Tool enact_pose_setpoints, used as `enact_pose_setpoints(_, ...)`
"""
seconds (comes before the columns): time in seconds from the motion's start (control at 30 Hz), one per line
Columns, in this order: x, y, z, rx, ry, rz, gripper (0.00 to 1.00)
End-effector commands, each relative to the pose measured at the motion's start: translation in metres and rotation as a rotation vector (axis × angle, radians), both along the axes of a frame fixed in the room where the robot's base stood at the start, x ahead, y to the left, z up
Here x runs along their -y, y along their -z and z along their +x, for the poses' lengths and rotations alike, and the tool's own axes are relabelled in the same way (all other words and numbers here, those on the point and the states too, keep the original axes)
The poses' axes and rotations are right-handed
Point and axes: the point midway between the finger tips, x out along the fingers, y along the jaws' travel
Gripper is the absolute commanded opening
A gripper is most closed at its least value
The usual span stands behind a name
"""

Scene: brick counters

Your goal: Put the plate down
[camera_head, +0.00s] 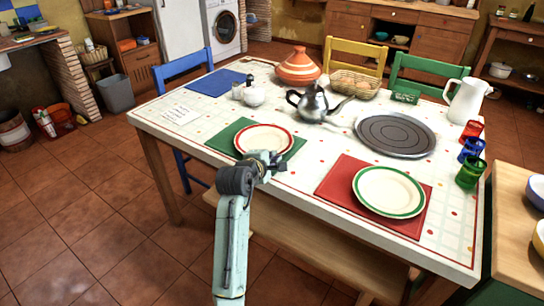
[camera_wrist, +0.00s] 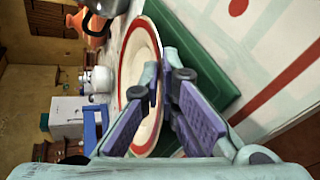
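A cream plate with a red rim (camera_head: 264,139) lies flat, as far as I can see, over a green placemat (camera_head: 223,140) at the table's near left side. My gripper (camera_head: 270,164) is at the plate's near right edge. In the wrist view my gripper (camera_wrist: 164,85) has one finger over the plate's face and the other on the placemat side, with the rim of the plate (camera_wrist: 136,57) running between them. The fingers are a little apart. The contact between pads and rim is hidden, so I cannot tell whether they grip it. The placemat (camera_wrist: 205,50) shows behind the plate.
A green-rimmed plate (camera_head: 389,191) lies on a red placemat (camera_head: 333,180) to the right. A teapot (camera_head: 313,104), a white pot (camera_head: 253,97) and a round grey tray (camera_head: 397,135) stand farther back. Colored glasses (camera_head: 470,150) line the right edge. A bench (camera_head: 290,232) is below the near edge.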

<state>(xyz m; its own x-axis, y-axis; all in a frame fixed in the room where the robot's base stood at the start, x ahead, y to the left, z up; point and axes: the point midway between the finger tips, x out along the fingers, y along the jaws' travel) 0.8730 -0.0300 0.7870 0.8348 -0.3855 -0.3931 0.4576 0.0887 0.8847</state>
Motion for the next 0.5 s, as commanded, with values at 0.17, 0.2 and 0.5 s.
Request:
enact_pose_setpoints(0.17,0.0001,0.0015,0.0,0.0,0.0,0.0,0.1)
enact_pose_setpoints(0.2,0.0001,0.0015,0.0,-0.001,0.0,0.0,0.13)
enact_pose_setpoints(0.5,0.0002,0.002,-0.0001,-0.002,0.0,0.0,0.13)
